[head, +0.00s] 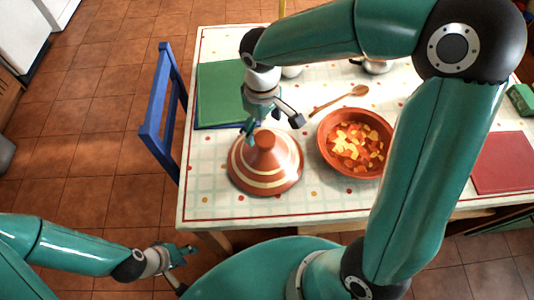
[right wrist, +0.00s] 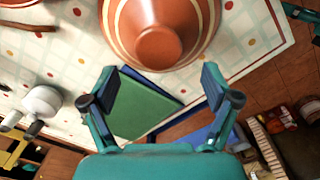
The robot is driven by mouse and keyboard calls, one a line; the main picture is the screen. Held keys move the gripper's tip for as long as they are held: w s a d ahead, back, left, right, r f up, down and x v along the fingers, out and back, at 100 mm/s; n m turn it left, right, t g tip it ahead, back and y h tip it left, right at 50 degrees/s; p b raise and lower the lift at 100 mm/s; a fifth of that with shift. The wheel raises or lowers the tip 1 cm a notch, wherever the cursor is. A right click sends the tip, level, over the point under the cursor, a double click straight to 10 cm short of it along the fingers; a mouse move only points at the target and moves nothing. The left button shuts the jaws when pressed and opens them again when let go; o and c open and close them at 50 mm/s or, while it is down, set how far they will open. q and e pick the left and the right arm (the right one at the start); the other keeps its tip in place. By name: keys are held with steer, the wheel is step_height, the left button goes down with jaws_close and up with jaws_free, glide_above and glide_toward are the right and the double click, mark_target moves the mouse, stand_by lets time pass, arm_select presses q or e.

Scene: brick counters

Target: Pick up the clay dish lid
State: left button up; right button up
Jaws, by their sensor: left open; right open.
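The clay dish lid (head: 265,165), a terracotta cone with cream bands and a knob on top, stands on the table near its front left. In the right wrist view the lid (right wrist: 160,35) is at the top, beyond my fingertips. My right gripper (head: 272,128) is open just above and behind the lid's knob, and nothing is between its fingers (right wrist: 160,85). The clay dish (head: 356,143), holding orange and yellow pieces, sits to the right of the lid. My left gripper (head: 186,255) is open and empty, low off the table's front left.
A green board (head: 220,92) lies behind the lid, and a wooden spoon (head: 338,99) lies behind the dish. A blue chair (head: 158,125) stands at the table's left edge. A red board (head: 503,162) is at the right. My right arm hides part of the table.

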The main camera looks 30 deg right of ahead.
mark_target(266, 138)
steer(key=shift+s+d+f+p, duration=0.1)
steer(key=shift+s+f+p, duration=0.05)
steer(key=shift+f, duration=1.35)
steer(key=shift+s+d+f+p, duration=0.1)
steer(key=shift+f+p, duration=0.05)
steer(key=shift+f, duration=1.3)
steer(key=shift+r, duration=0.1)
jaws_close()
